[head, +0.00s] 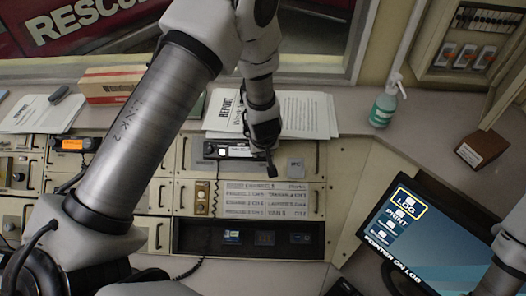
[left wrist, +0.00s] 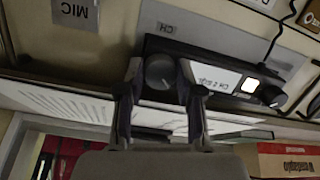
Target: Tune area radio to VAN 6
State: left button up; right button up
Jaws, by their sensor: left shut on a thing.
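The area radio (head: 225,150) is a dark unit with a small lit display, set in the beige console below the window sill. In the left wrist view the radio (left wrist: 215,70) appears upside down, with a round dark channel knob (left wrist: 160,72) beside a CH label. Its pale display (left wrist: 215,77) seems to begin with "CH 2"; the rest is unclear. My left gripper (head: 263,155) is at the right end of the radio. In the wrist view its fingers (left wrist: 160,80) are shut on the knob, one on each side. My right gripper is out of view.
Printed label strips (head: 262,199) lie below the radio; their small text is blurred. Papers (head: 300,115) lie behind it. A MIC plate (head: 296,167) is to the right. A green bottle (head: 383,105) and a monitor (head: 420,235) stand farther right.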

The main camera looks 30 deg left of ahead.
pick_arm(q)
jog(key=shift+f, duration=0.1)
jog(key=o, duration=0.9)
jog(key=shift+c, duration=0.2)
jog(key=o, duration=0.3)
jog(key=shift+w+f, duration=0.1)
jog(key=shift+w, duration=0.1)
jog(key=v, duration=1.2)
